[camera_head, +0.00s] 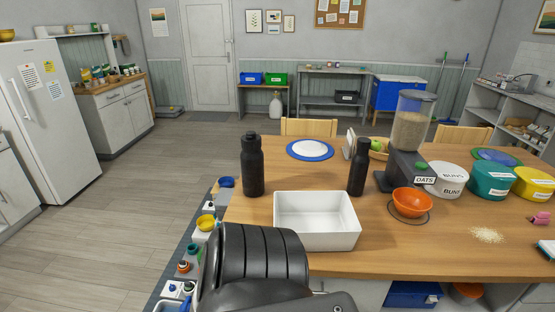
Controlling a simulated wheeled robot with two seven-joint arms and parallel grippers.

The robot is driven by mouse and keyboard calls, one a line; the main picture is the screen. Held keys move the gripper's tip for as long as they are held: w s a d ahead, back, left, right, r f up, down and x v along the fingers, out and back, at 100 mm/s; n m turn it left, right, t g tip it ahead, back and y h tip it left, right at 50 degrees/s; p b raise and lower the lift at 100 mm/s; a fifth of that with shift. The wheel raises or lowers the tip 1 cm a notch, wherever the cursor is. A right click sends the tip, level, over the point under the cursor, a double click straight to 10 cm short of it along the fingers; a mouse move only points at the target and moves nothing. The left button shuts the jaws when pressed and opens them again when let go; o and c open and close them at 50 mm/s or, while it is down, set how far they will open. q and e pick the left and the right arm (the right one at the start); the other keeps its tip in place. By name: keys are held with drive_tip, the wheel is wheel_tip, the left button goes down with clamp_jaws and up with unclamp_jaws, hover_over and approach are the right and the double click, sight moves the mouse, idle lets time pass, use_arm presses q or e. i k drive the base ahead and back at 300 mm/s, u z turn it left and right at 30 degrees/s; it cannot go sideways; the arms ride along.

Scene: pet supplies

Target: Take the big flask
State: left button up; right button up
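Two black flasks stand upright on the wooden table. The bigger flask (252,168) is on the left, behind the left end of the white bin, with a loop on its cap. The smaller, slimmer flask (357,170) stands to the right, just behind the bin's right corner. The two are well apart, with bare table between them. A dark arm link of mine fills the lower middle of the view, in front of the white bin. Neither gripper shows, so their fingers cannot be seen.
The empty white bin (318,240) stands near the table's front edge. An orange bowl (412,202), a dispenser labelled OATS (410,135) and several tubs are to the right. A plate (309,148) lies behind. Small jars line a ledge at left.

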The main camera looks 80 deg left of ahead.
sight(251, 155)
drive_tip(key=i, duration=1.15)
drive_tip(key=u, duration=1.6)
